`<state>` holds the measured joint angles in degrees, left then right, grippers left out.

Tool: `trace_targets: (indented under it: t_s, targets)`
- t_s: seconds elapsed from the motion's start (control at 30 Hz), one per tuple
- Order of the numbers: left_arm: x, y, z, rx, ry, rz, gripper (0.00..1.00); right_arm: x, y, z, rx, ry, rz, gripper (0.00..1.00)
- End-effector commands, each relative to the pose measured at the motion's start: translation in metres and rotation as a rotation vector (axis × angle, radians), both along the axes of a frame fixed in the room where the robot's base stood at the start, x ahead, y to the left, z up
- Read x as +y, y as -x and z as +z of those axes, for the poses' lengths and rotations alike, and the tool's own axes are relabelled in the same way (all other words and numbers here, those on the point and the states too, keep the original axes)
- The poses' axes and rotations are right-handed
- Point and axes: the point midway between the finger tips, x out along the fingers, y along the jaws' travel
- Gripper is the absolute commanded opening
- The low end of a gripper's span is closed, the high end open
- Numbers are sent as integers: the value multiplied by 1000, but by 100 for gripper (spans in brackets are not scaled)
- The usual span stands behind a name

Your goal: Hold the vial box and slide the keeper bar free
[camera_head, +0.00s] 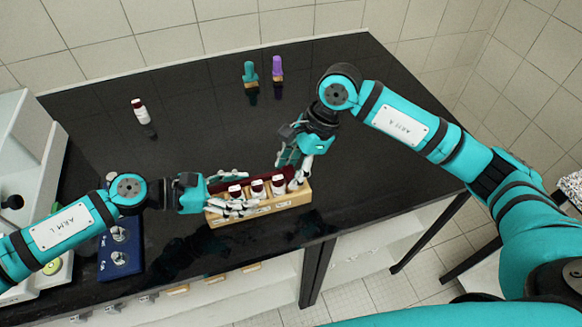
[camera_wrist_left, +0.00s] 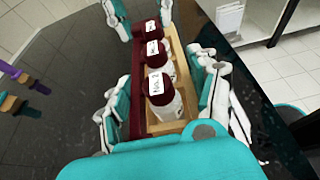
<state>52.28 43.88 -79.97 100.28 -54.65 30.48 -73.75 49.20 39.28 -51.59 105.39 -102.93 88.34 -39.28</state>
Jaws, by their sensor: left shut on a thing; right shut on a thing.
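The wooden vial box (camera_head: 262,212) sits near the table's front edge, with white-labelled vials (camera_head: 257,188) under dark red caps standing in it. The keeper bar (camera_wrist_left: 136,95) is a dark red strip along the box's back long side, beside the vials. My left gripper (camera_head: 232,192) straddles the box's left end, one finger at the front wall and one at the back, shut on the box. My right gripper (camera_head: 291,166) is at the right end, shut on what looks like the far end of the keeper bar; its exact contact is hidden. Its fingers also show at the top of the left wrist view.
A red-capped vial (camera_head: 139,110) stands apart at the back left. A teal-topped item (camera_head: 250,74) and a purple-topped item (camera_head: 277,68) stand at the back. A blue block (camera_head: 120,252) and a white machine (camera_head: 30,150) are at the left. The table middle is clear.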

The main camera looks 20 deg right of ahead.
Motion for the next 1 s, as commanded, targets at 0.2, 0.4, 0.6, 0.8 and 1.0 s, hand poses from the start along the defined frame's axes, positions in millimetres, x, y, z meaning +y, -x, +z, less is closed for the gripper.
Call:
trace_targets:
  t_s: [0.2, 0.4, 0.6, 0.8, 1.0]
  targets:
    - [5, -4, -1, -2, -6, 13, 15, -18, -2, -1, 0, 15, -9, 0]
    - [6, -5, -2, -2, -8, 15, 14, -19, -3, -1, 0, 18, -12, 54]
    - [4, -3, -2, -2, -7, 10, 14, -17, -2, -1, 0, 13, -9, 68]
    - [3, -2, -2, 0, -5, 6, 14, -16, -2, 1, -1, 10, -7, 68]
    - [2, -1, -2, 2, -4, 4, 14, -25, -4, 24, -6, 10, -8, 68]
